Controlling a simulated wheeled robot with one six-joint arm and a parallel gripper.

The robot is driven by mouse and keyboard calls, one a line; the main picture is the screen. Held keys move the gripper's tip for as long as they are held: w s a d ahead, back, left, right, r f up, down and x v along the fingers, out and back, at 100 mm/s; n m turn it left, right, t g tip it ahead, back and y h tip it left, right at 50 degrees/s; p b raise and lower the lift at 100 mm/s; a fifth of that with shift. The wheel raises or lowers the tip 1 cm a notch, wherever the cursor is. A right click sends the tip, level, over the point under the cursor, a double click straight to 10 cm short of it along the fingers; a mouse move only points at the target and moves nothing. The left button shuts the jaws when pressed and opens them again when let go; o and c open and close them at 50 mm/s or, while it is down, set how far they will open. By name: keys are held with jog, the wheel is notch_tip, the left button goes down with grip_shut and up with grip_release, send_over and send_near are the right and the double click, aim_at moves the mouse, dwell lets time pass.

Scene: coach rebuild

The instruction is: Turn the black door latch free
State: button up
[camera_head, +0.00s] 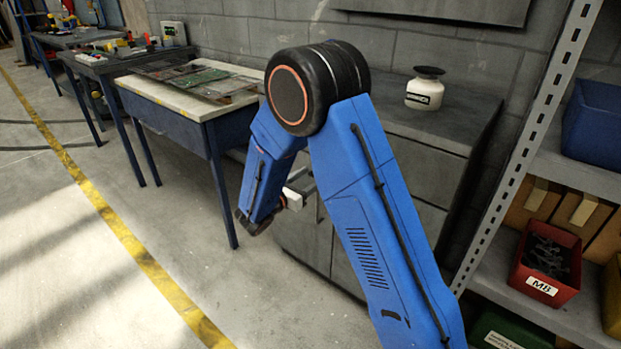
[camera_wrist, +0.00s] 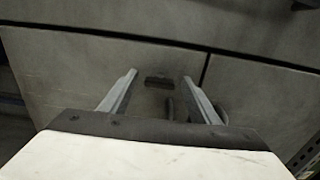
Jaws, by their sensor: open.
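In the wrist view, a small dark piece (camera_wrist: 157,82), which looks like the black latch, sits on a grey cabinet door (camera_wrist: 75,72). My gripper (camera_wrist: 159,77) is open, with one finger on either side of the dark piece; whether they touch the door I cannot tell. A greyish upright part (camera_wrist: 169,108) and a rounded part (camera_wrist: 220,108) show near the right finger, partly hidden by it. In the head view, my blue arm hides most of the gripper and the latch; the grey cabinet (camera_head: 408,178) stands behind it.
A white jar with a black top (camera_head: 425,90) stands on the cabinet. A workbench (camera_head: 175,95) with boards (camera_head: 205,80) is to the left. A metal shelf post (camera_head: 530,140) and a red bin (camera_head: 545,265) are to the right. The floor (camera_head: 70,240) at left is open.

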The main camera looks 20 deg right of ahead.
jog(key=c, duration=1.1)
jog(key=shift+o, duration=0.2)
jog(key=shift+m, duration=0.5)
jog(key=o, duration=1.1)
jog(key=shift+c, duration=0.2)
